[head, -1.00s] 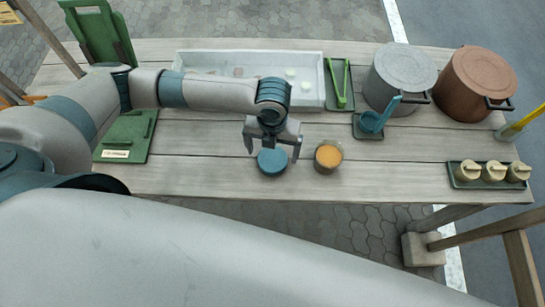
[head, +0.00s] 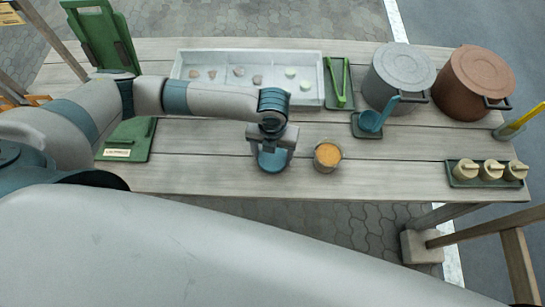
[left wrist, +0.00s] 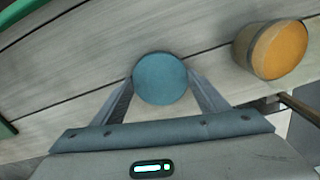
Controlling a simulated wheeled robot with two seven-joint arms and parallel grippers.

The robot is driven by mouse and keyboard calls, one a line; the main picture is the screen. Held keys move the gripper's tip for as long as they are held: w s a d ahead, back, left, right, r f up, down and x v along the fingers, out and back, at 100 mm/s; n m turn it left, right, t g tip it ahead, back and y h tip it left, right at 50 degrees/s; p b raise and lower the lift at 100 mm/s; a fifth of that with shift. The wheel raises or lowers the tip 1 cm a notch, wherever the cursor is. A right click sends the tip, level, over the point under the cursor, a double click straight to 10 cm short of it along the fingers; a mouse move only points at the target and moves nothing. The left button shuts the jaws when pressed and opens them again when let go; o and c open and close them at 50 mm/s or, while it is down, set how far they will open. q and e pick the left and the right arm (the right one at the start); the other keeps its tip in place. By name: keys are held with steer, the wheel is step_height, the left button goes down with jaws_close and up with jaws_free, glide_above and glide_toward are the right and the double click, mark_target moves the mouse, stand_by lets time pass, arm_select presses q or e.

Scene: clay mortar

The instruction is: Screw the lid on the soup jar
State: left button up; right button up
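The round blue lid (head: 271,163) lies on the wooden table near its front edge, left of the soup jar. The jar (head: 328,157) is open, upright and full of orange soup; it shows at the right of the left wrist view (left wrist: 270,52). My left gripper (head: 272,158) points down over the lid, one finger on each side. In the left wrist view the fingertips meet the edges of the lid (left wrist: 160,78) with no visible gap, so it looks shut on the lid. My right gripper is not in view.
A white tray (head: 178,62) with small pieces stands behind. Green tongs (head: 340,85), a blue ladle (head: 372,121), a grey pot (head: 400,75) and a copper pot (head: 470,85) are at the back right. A green tray (head: 455,182) holds several small jars.

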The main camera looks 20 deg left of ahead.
mark_target(273, 156)
arm_select(q)
steer(key=shift+r, duration=0.1)
steer(key=shift+r+b, duration=0.35)
steer(key=shift+r, duration=0.2)
step_height(273, 156, up, 2)
steer(key=shift+r+b, duration=0.1)
steer(key=shift+b, duration=0.4)
steer(key=s+d+r+b, duration=0.2)
steer(key=s+d+r, duration=0.4)
steer(key=d, duration=0.3)
steer(key=shift+s+d+r+b, duration=0.25)
steer(key=shift+d+r+b, duration=0.15)
steer(key=shift+r, duration=0.35)
steer(key=shift+a, duration=0.15)
